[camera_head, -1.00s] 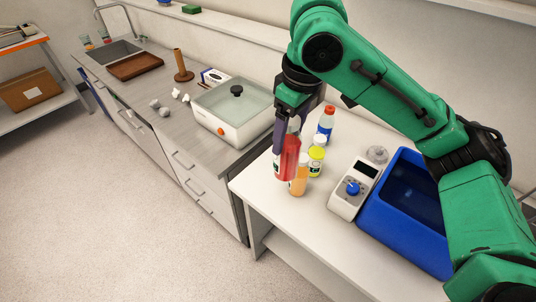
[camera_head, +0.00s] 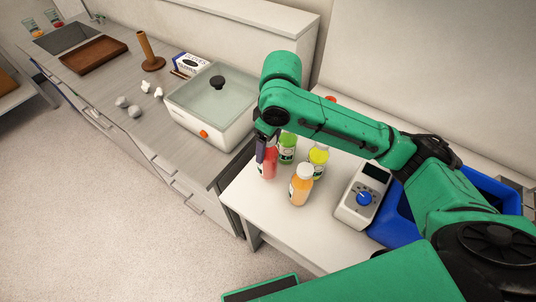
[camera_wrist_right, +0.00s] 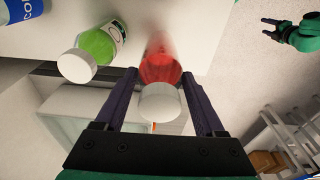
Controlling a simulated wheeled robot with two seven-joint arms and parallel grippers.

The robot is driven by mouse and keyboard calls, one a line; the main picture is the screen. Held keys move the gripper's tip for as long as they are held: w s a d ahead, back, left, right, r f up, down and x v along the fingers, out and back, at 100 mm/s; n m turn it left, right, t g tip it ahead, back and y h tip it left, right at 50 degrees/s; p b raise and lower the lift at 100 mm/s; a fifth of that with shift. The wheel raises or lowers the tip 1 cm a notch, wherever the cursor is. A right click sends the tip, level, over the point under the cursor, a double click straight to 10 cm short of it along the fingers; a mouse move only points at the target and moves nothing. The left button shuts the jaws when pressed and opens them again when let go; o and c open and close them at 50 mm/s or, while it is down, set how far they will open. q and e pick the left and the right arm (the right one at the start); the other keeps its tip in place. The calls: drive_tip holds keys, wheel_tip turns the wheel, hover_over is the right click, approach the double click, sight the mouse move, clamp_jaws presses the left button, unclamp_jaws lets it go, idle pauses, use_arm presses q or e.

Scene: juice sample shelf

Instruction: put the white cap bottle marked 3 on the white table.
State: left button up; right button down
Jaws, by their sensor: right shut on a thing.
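The white-capped red bottle (camera_head: 268,165) is upright at the left part of the white table (camera_head: 255,198). My right gripper (camera_head: 265,146) is shut on it from above. In the right wrist view the red bottle (camera_wrist_right: 160,62) and its white cap lie between the two fingers of my right gripper (camera_wrist_right: 162,85). Its number is not readable, and I cannot tell whether its base touches the table. In the right wrist view my left gripper (camera_wrist_right: 267,27) shows far off at the upper right, open and empty.
A green bottle (camera_head: 287,149) stands close right of the red one; a yellow bottle (camera_head: 318,160) and an orange bottle (camera_head: 301,186) stand nearby. A lidded pot (camera_head: 215,105) stands on the counter.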

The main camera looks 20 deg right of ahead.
drive_tip(key=f, duration=0.4)
drive_tip(key=shift+s, duration=0.2)
unclamp_jaws()
drive_tip(key=shift+f, duration=0.2)
use_arm(q)
drive_tip(key=shift+w+r, duration=0.3)
drive_tip(key=shift+w, duration=0.3)
use_arm(e)
drive_tip(key=shift+r, duration=0.15)
drive_tip(key=r, duration=0.8)
drive_tip(key=s+d+r, duration=0.1)
drive_tip(key=r, duration=0.3)
drive_tip(key=shift+s+b, duration=0.1)
drive_tip(key=shift+b, duration=0.25)
use_arm(q)
drive_tip(key=shift+w+f, duration=0.15)
drive_tip(key=shift+f, duration=0.35)
